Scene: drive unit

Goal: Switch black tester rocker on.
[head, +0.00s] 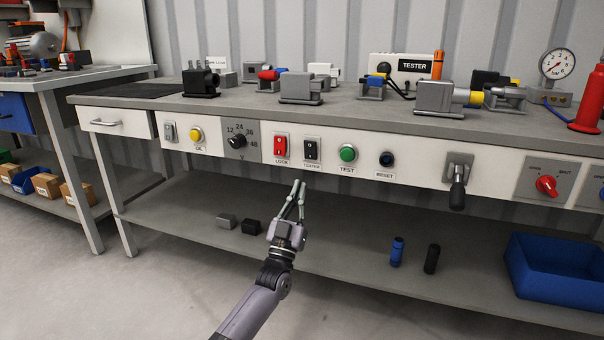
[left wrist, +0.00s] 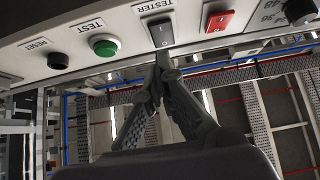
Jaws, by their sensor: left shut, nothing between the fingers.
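The black tester rocker (head: 312,148) sits on the white front panel of the bench, between the red lock rocker (head: 281,146) and the green test button (head: 348,153). In the left wrist view the tester rocker (left wrist: 160,32) is at the top, with its label upside down. My left gripper (head: 299,183) is shut and empty, its fingers pointing up just below the tester rocker. In the left wrist view its fingertips (left wrist: 163,58) appear close under the rocker's edge; I cannot tell whether they touch. My right gripper is not in view.
Along the panel are a yellow button (head: 196,134), a voltage knob (head: 236,141), a reset button (head: 387,159) and a black-handled lever (head: 458,188). A lower shelf (head: 330,235) runs beneath, with a blue bin (head: 560,268) at right.

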